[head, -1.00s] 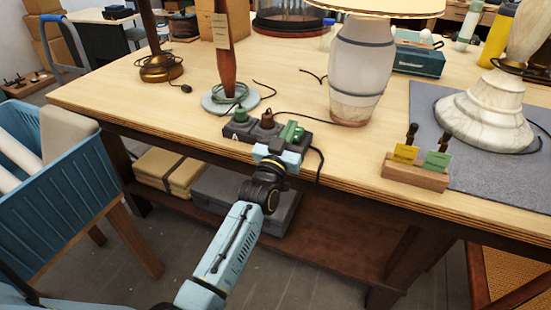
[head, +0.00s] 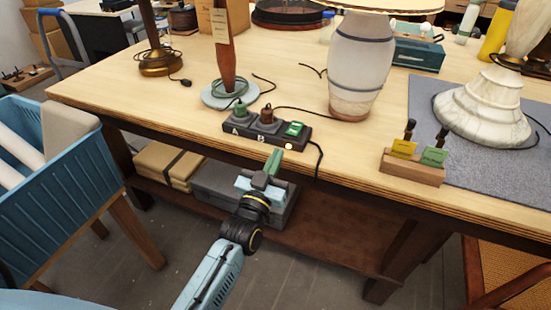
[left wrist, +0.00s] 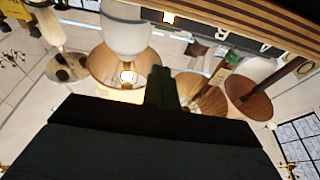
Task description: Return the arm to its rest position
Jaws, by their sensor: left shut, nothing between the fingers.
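My left gripper (head: 271,166) is shut and empty in the head view. It hangs in front of the workbench's front edge, apart from the power strip (head: 247,131) and nearer to me. In the left wrist view its closed fingers (left wrist: 162,88) show dark at the middle. The strip lies on the bench near that edge. A green plug (head: 239,108) and a brown plug (head: 266,115) sit in it, by the letters A and B. A green switch (head: 294,128) and a small bright white spot are at its right end. My right gripper is out of view.
The workbench (head: 180,100) carries a white lamp (head: 361,65), other lamps and a wooden block (head: 412,170) with tagged tools. A blue bin (head: 60,165) stands left. A grey case (head: 215,188) lies on the lower shelf behind my gripper. A woven chair (head: 510,270) is at lower right.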

